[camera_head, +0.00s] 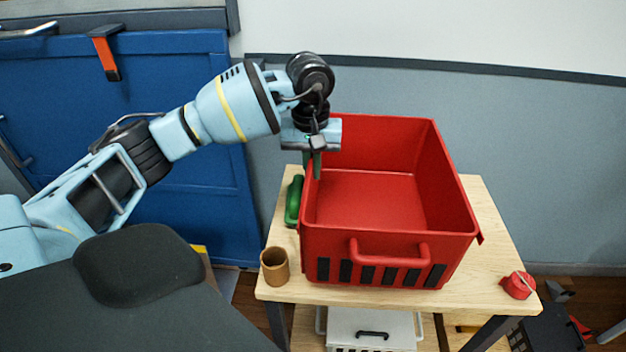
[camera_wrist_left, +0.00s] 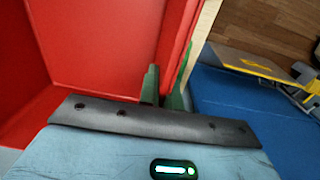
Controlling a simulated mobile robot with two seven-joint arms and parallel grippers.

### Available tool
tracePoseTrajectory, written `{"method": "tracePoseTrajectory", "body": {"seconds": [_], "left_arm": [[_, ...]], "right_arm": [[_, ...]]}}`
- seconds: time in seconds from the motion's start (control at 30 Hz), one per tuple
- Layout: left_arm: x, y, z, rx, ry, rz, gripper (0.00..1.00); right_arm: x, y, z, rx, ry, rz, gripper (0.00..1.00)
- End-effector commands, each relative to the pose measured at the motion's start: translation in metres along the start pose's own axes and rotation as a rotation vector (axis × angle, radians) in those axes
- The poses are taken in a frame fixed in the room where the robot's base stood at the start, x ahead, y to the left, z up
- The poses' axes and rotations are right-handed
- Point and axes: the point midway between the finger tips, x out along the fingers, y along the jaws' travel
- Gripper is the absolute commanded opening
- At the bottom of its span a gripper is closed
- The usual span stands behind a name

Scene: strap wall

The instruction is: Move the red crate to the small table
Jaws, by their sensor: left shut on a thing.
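The red crate (camera_head: 375,200) is empty and upright over a light wood-topped table (camera_head: 500,255), the only table in view. It looks to rest on the top, but its underside is hidden. My left gripper (camera_head: 313,166) is at the crate's left wall near the far corner, fingers pointing down. In the left wrist view the green fingers (camera_wrist_left: 165,92) stand on either side of the crate's red wall (camera_wrist_left: 172,50), shut on it. The crate's near handle (camera_head: 388,255) is free. My right gripper is not in view.
A green object (camera_head: 294,201) lies close to the crate's left side. A white bin (camera_head: 370,328) is below. A blue panel (camera_head: 215,215) stands left.

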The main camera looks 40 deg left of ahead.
Motion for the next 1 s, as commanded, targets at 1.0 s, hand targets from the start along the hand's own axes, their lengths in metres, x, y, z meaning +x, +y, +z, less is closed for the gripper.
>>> {"method": "tracePoseTrajectory", "body": {"seconds": [1.0], "left_arm": [[0.04, -0.001, 0.0, -0.001, 0.001, 0.0, 0.2]], "right_arm": [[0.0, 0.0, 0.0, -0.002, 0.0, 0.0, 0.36]]}}
